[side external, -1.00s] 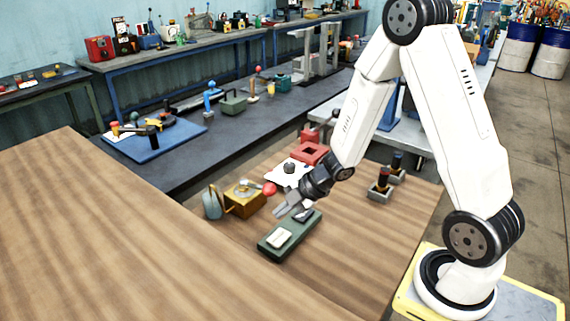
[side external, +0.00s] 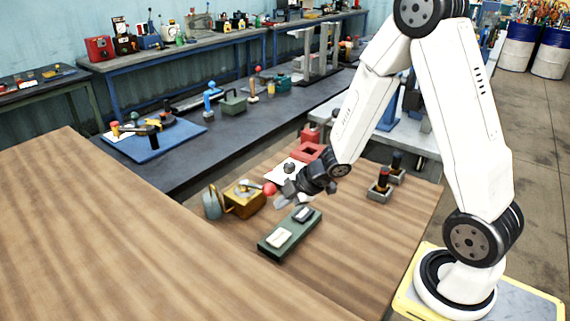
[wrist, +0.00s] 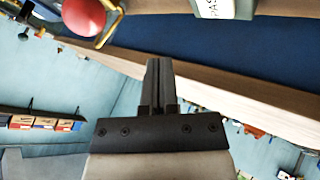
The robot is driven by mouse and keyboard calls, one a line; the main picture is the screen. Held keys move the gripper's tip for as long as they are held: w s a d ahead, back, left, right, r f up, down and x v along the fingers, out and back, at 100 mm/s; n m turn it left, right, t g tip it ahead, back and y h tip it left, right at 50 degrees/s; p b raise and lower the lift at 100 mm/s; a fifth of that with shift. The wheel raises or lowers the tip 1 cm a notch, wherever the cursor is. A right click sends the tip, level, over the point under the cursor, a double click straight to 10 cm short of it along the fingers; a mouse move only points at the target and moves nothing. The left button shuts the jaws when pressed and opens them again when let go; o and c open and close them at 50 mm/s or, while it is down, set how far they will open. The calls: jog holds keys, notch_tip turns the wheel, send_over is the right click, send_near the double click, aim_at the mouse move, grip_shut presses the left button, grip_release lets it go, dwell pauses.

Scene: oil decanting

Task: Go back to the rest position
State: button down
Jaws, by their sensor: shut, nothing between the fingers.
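My gripper (side external: 284,203) is shut and empty.
A yellow-brown box (side external: 243,205) and a grey-blue jug (side external: 211,203) stand left of my gripper. A red square holder (side external: 309,151) and a white sheet (side external: 284,173) lie behind it. Two dark-handled items on grey blocks (side external: 379,195) stand right. The table's front part is clear.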

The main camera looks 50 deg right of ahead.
jog(key=s+a+r+m+g+h, duration=0.1)
jog(key=s+r+m+g, duration=0.1)
jog(key=s+m, duration=0.3)
jog(key=s+a+r+m+g+h, duration=0.2)
jog(key=s+m, duration=0.4)
jog(key=m, duration=0.3)
jog(key=shift+s+a+r+g+h, duration=0.2)
jog(key=shift+a+r+g+h, duration=0.1)
jog(key=shift+g, duration=0.1)
